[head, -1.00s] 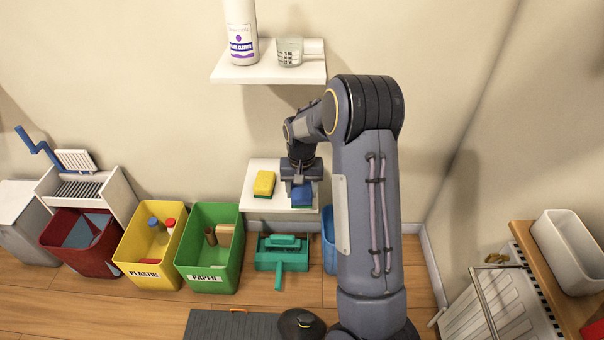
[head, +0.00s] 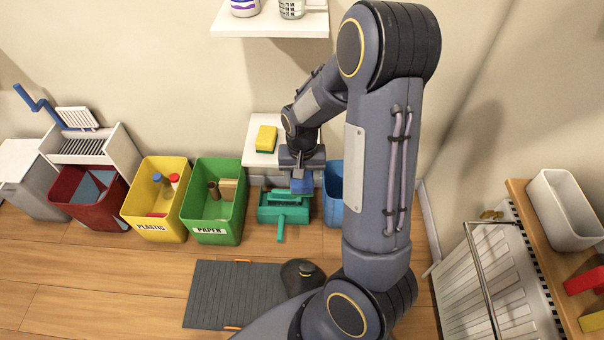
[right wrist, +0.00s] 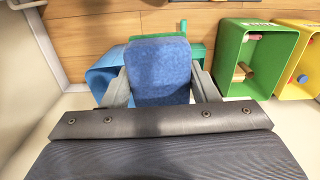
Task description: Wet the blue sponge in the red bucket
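The blue sponge (head: 302,185) is in my right gripper (head: 301,172), off the small low shelf and above the teal tool. In the right wrist view the sponge (right wrist: 157,68) sits between both fingers (right wrist: 160,85), which are shut on its sides. A red bucket (head: 100,212) stands on the floor at the left, well away from the sponge. Flat grey-blue shapes show inside it; I cannot tell whether it holds water. My left gripper is out of view.
A yellow sponge (head: 266,139) stays on the low shelf (head: 262,158). Yellow (head: 155,222) and green (head: 215,225) bins stand between the red bucket and the teal tool (head: 284,211). A blue bin (head: 333,190) is partly behind my arm. A grey mat (head: 232,293) lies in front.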

